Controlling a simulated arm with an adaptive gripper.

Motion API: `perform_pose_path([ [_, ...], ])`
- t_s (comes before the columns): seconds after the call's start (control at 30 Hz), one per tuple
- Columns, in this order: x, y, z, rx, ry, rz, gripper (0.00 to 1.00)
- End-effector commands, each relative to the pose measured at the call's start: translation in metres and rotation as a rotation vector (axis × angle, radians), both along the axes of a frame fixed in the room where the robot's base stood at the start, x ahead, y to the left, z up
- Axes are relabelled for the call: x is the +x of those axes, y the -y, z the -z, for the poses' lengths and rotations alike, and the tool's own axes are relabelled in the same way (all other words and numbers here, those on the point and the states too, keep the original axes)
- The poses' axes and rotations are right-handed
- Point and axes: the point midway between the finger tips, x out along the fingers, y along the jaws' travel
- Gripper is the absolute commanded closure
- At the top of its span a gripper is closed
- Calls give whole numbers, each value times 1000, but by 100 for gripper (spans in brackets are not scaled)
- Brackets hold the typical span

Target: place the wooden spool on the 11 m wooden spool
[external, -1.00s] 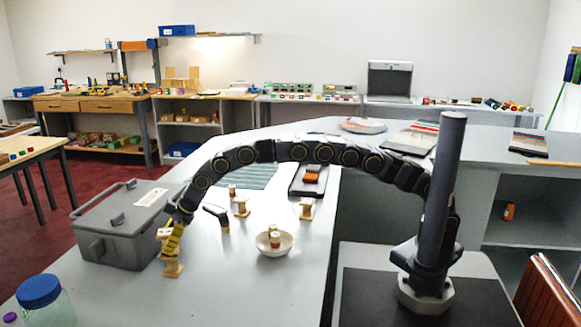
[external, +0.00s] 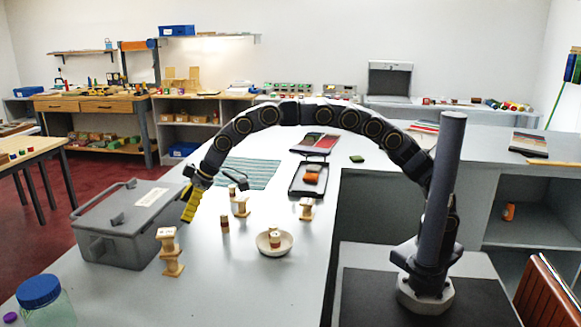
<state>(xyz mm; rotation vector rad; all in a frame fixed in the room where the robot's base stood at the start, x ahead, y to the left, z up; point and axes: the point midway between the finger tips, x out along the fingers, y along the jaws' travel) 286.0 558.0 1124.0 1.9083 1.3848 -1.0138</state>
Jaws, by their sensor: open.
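Any length marking is too small to read. My gripper (external: 188,212), with yellow fingers, is open and empty, above and to the right of the stack and apart from it. Other wooden spools stand farther back: one near the middle (external: 241,207) and one to its right (external: 306,209).
A grey lidded box (external: 120,225) stands left of the stack. A small brown-and-white cylinder (external: 225,223) stands nearby. A blue-lidded jar (external: 45,300) is at the near left corner. The counter front is mostly clear.

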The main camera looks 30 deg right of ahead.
Motion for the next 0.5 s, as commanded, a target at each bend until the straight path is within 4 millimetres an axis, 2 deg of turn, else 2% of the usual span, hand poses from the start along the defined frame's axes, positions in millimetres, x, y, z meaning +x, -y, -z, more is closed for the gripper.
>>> perform_pose_path([
  [0.13,-3,10,-17,3,2,1,27],
  [0.5,-4,15,-22,-1,-1,2,27],
])
